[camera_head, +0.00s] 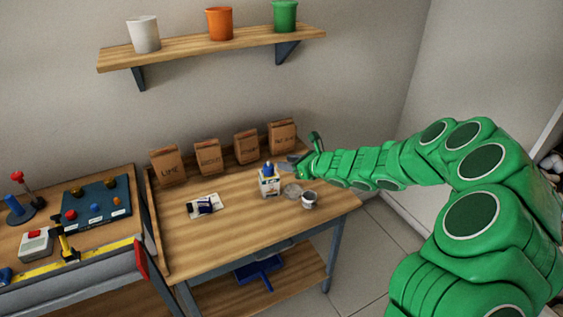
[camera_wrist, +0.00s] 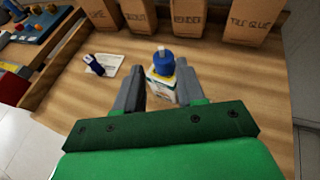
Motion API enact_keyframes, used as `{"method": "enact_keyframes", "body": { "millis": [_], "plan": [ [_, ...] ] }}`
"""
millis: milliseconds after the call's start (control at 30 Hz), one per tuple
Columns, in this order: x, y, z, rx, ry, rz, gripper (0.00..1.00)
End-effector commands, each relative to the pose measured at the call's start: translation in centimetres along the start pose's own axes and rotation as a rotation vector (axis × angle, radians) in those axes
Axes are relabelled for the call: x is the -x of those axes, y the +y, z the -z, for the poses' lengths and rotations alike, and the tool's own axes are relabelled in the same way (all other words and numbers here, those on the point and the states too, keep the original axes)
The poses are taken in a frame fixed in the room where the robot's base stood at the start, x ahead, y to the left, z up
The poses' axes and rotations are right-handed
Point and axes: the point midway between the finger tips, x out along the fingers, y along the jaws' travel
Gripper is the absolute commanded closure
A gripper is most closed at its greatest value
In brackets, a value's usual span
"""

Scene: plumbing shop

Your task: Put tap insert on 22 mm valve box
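A small white box with yellow and dark markings (camera_head: 270,187) stands on the wooden workbench, and it also shows in the wrist view (camera_wrist: 160,91). A blue, roughly cylindrical piece (camera_head: 268,168) sits upright on its top; in the wrist view the blue piece (camera_wrist: 163,62) appears between the fingers. I cannot read the box's label or tell whether the blue piece is the tap insert. Another dark blue piece (camera_head: 206,206) lies on a white sheet (camera_head: 194,212) to the left.
Several brown paper bags (camera_head: 207,157) line the bench's back. A small cup (camera_head: 309,201) and a greyish item (camera_head: 293,190) are right of the box. A second bench (camera_head: 95,237) with a blue board adjoins left. A shelf with pots (camera_head: 215,45) hangs above.

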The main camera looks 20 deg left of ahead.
Motion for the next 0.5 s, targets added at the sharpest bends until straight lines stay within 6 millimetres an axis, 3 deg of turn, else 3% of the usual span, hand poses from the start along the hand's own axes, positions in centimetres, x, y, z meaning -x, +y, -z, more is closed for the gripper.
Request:
{"method": "enact_keyframes", "body": {
  "millis": [200, 500],
  "plan": [
    [1.4, 0.0, -0.1, 0.0, -0.002, 0.001, 0.61],
    [1.6, 0.0, -0.2, 0.004, -0.002, 0.0, 0.61]
  ]
}}
